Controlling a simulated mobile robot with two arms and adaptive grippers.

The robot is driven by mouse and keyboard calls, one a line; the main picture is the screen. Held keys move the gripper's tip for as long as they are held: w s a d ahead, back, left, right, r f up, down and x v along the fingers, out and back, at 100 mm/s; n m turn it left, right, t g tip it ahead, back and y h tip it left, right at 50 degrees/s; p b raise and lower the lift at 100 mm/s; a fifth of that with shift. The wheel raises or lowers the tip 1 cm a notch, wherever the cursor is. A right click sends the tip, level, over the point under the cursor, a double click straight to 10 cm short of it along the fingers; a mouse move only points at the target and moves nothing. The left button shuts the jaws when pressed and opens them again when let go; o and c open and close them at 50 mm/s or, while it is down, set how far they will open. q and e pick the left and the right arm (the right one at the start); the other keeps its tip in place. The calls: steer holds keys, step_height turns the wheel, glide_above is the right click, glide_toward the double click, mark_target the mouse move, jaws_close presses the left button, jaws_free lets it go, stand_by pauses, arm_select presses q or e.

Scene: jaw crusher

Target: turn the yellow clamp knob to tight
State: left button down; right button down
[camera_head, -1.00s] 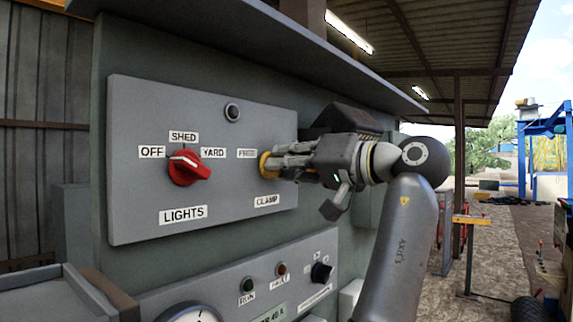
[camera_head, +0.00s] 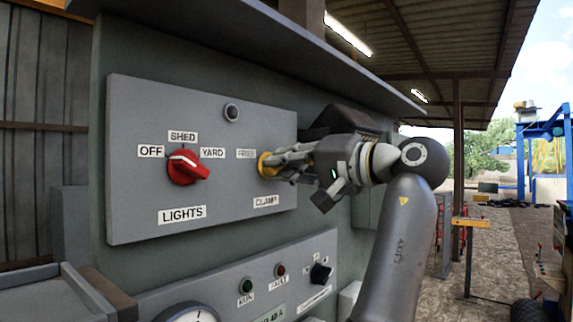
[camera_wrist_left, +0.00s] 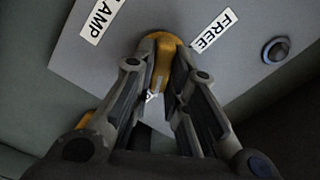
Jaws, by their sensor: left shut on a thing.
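The yellow clamp knob (camera_head: 265,165) sits on the right part of the grey panel, between the FREE label (camera_head: 246,154) and the CLAMP label (camera_head: 265,201). My left gripper (camera_head: 280,161) reaches in from the right and is shut on the knob, hiding much of it and the panel to its right. In the left wrist view, the yellow knob (camera_wrist_left: 163,58) lies between the two fingers of the left gripper (camera_wrist_left: 162,78), with the FREE label beside it. Any label for the tight position cannot be read. My right gripper is not in view.
A red LIGHTS knob (camera_head: 187,167) is left on the same panel (camera_head: 135,110), with OFF, SHED and YARD labels. A round button (camera_head: 231,112) is above. A lower panel has a black knob (camera_head: 320,273) and RUN and FAULT lamps. A ledge (camera_head: 250,45) overhangs the panel.

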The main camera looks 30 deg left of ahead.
arm_select(q)
steer(key=shift+r, duration=0.2)
steer(key=c, duration=1.7)
jaws_free()
steer(key=shift+o, duration=1.3)
steer(key=shift+a+f, duration=0.15)
steer(key=shift+a, duration=0.05)
steer(key=shift+d, duration=0.1)
steer(key=d, duration=1.1)
steer(key=shift+s+d, duration=0.4)
